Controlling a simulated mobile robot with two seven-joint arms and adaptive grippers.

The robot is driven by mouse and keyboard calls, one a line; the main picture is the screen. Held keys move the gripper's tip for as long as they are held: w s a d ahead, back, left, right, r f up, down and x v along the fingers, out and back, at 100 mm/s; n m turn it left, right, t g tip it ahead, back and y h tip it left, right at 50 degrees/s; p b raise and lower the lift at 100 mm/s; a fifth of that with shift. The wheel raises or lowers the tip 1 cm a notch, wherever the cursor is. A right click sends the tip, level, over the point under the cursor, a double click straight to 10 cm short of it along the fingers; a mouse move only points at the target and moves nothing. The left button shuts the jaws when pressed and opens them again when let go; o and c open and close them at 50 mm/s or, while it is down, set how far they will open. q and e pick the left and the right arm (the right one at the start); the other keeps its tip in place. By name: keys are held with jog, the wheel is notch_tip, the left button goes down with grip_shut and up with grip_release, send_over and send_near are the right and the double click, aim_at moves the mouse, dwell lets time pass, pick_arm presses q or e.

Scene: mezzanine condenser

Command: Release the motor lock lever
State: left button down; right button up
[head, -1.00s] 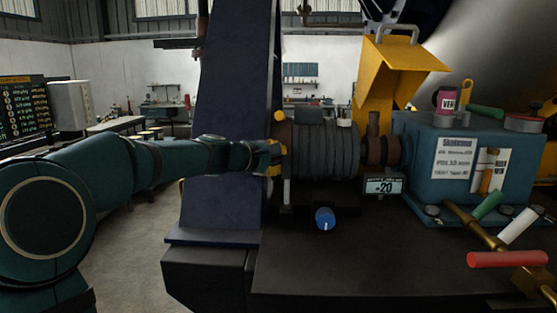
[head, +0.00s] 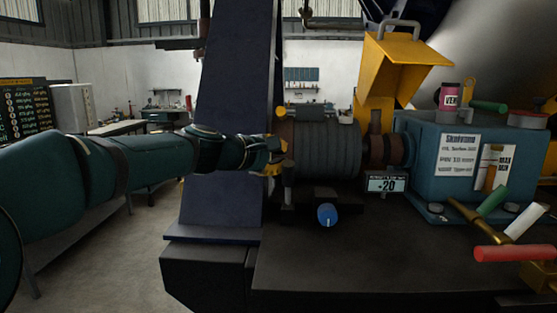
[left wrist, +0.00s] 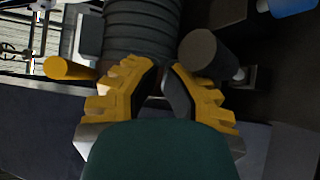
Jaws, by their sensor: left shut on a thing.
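The ribbed dark grey motor (head: 325,152) lies on its side on the dark bench. It also shows at the top of the left wrist view (left wrist: 140,28). My left gripper (head: 275,156) is at the motor's left end. In the left wrist view its yellow fingers (left wrist: 165,78) close around a narrow dark part, taken to be the motor lock lever; the fingers hide most of it. A grey cylinder (left wrist: 208,50) stands close beside one finger and shows below the gripper in the head view (head: 288,174). My right gripper is not in view.
A yellow peg (head: 281,112) sticks out above my gripper. A blue knob (head: 327,215) and a small "-20" display (head: 386,183) are in front of the motor. A teal gearbox (head: 468,160) with coloured handles stands right. A dark blue inclined beam (head: 228,110) rises behind my arm.

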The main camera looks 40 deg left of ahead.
pick_arm(q)
jog(key=shift+s+d+f+b, duration=0.4)
jog(key=shift+s+d, duration=0.15)
jog(key=shift+s, duration=0.25)
jog(key=shift+s+d+f+b, duration=0.35)
jog(key=shift+s+d+b, duration=0.15)
jog(key=shift+s, duration=0.3)
jog(key=shift+s+d+f+b, duration=0.35)
jog(key=shift+s+d, duration=0.2)
jog(key=shift+s, duration=0.35)
send_near(286, 176)
jog(key=s, duration=0.1)
jog(key=s+a+r, duration=0.1)
jog(key=s, duration=0.2)
jog(key=shift+s+a+r, duration=0.15)
jog(key=shift+a+r, duration=0.25)
